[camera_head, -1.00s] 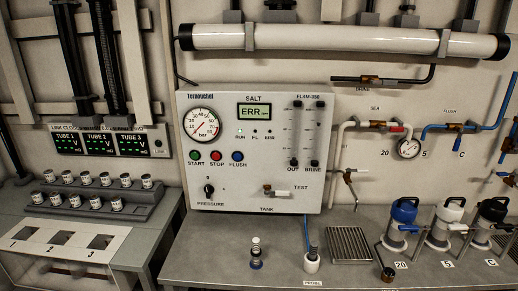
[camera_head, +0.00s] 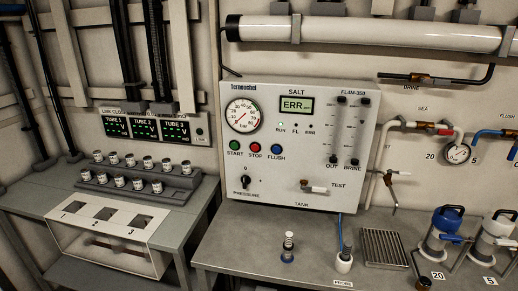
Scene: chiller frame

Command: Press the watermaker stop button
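The watermaker panel (camera_head: 300,185) is a white box on the wall above the grey bench. Its red STOP button (camera_head: 256,148) sits between the green START button (camera_head: 235,146) and the blue FLUSH button (camera_head: 277,149). A round pressure gauge (camera_head: 242,115) is above the buttons, and the SALT display (camera_head: 296,104) reads ERR. A black PRESSURE knob (camera_head: 245,182) is below the buttons. Neither of my grippers shows in the head view, and nothing covers the STOP button.
The bench (camera_head: 225,245) carries a small dark-based vial (camera_head: 288,247), a white probe holder (camera_head: 344,262), a grey grate (camera_head: 384,247) and blue and white canisters at right. A stepped rack (camera_head: 120,187) of small jars and a three-hole box (camera_head: 100,222) stand left.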

